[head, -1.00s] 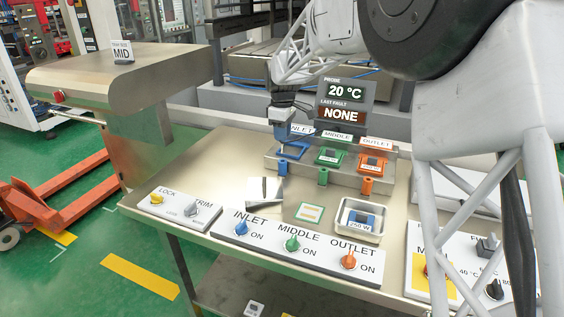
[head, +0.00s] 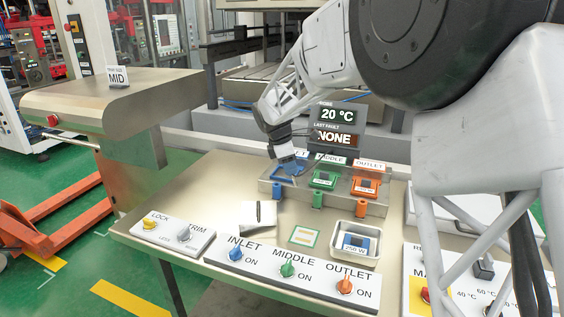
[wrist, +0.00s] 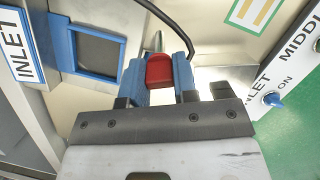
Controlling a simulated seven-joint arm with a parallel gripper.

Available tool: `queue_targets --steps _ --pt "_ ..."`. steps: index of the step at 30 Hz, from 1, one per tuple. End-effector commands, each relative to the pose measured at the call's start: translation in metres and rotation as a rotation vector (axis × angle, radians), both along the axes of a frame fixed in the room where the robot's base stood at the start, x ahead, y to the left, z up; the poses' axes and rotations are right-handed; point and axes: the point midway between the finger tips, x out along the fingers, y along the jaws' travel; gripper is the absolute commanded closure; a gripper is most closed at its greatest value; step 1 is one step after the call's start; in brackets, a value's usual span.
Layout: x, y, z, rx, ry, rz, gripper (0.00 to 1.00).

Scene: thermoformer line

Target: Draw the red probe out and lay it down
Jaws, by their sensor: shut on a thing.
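In the wrist view the red probe (wrist: 159,70) shows its red grip between the two blue fingers of my gripper (wrist: 158,78). My gripper is shut on it. A thin metal part (wrist: 157,41) shows beyond the grip, and a black cable (wrist: 172,22) runs close by. The blue-framed inlet station (wrist: 97,52) is just left of the fingers. In the head view my gripper (head: 288,156) is over the blue inlet station (head: 291,170). The probe cannot be made out there, and I cannot tell whether its tip is still in a hole.
The green middle station (head: 324,180) and orange outlet station (head: 366,187) stand to the right. A pale square plate with a dark mark (head: 259,215), a green-edged card (head: 304,236) and a metal tray (head: 375,253) lie in front. Switch panels (head: 290,272) line the front edge.

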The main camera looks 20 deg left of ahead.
Motion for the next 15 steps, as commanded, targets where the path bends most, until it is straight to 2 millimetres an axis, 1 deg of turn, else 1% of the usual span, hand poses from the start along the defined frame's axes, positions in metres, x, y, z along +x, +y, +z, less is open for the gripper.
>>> queue_targets --steps 3,9,15 --pt "-0.007 -0.009 -0.003 -0.075 -0.045 0.159 1.0" --pt "-0.018 -0.019 -0.006 -0.178 -0.141 0.426 1.0" --pt "-0.031 -0.022 -0.01 -0.248 -0.254 0.666 1.0"
